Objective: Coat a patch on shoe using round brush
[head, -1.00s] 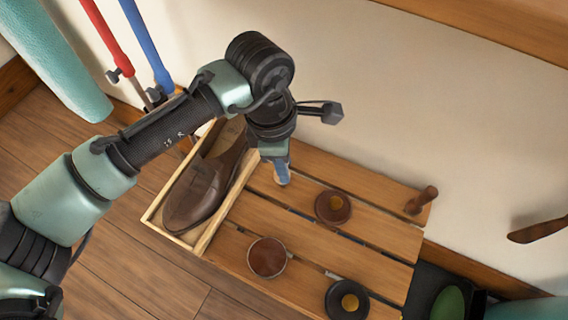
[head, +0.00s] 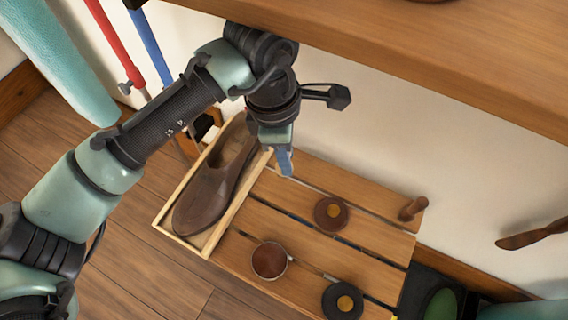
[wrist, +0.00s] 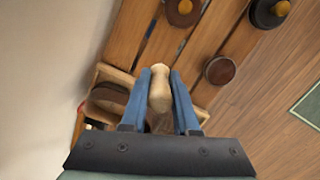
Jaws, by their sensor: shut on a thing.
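The brown shoe (head: 208,198) lies in a pale wooden tray (head: 226,228) at the left end of a slatted wooden bench. My gripper (head: 284,162) is above the bench, just right of the shoe's heel end in the head view. In the wrist view, its blue fingers (wrist: 160,92) are shut on a pale wooden piece (wrist: 159,80), which looks like the round brush's handle. Its bristles are not visible. Part of the shoe (wrist: 108,98) shows left of the fingers. An open round container with brown contents (head: 269,261) stands on the slats; it also shows in the wrist view (wrist: 220,70).
A brown lid (head: 331,213) and a black lid (head: 343,300), both with yellow knobs, lie on the slats. A wooden peg (head: 412,208) stands at the bench's right end. A wooden shelf (head: 430,60) overhangs the back. Red and blue poles (head: 115,45) lean at left.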

